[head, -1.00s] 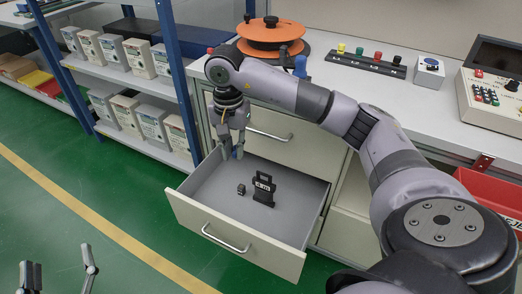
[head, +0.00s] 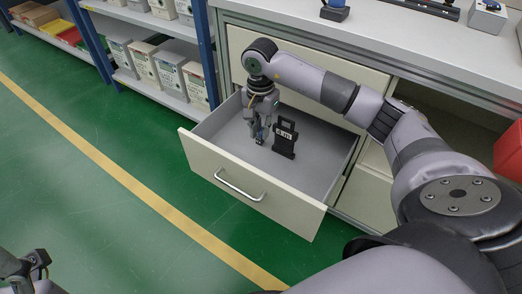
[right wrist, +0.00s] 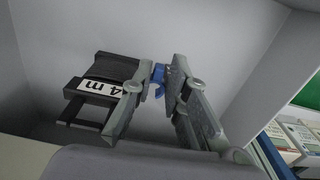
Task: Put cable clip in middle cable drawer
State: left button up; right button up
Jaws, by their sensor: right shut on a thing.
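My right gripper (head: 260,132) reaches down into the open drawer (head: 262,193). It is shut on a small blue piece, seemingly the cable clip (right wrist: 158,75), which shows between its fingertips in the right wrist view. In the head view the fingers mostly hide the clip, and I cannot tell whether it touches the drawer floor. A black part with a white "4 m" label (head: 285,139) stands in the drawer just right of the gripper. My left gripper (head: 36,266) is partly in view at the bottom left corner, its opening unclear.
A closed drawer front (head: 310,85) is above the open one. The worktop (head: 400,45) runs above the drawers. A shelf unit with several boxes (head: 170,75) stands to the left. A red bin (head: 508,150) is at the right. Green floor lies left of the drawer.

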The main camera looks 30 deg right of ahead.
aim_at(261, 154)
notch_tip(261, 154, down, 8)
jog(key=shift+b, duration=1.15)
jog(key=shift+f, duration=0.15)
jog(key=shift+c, duration=0.2)
jog(key=shift+f, duration=0.15)
jog(key=o, duration=0.7)
jog(key=shift+r, duration=0.2)
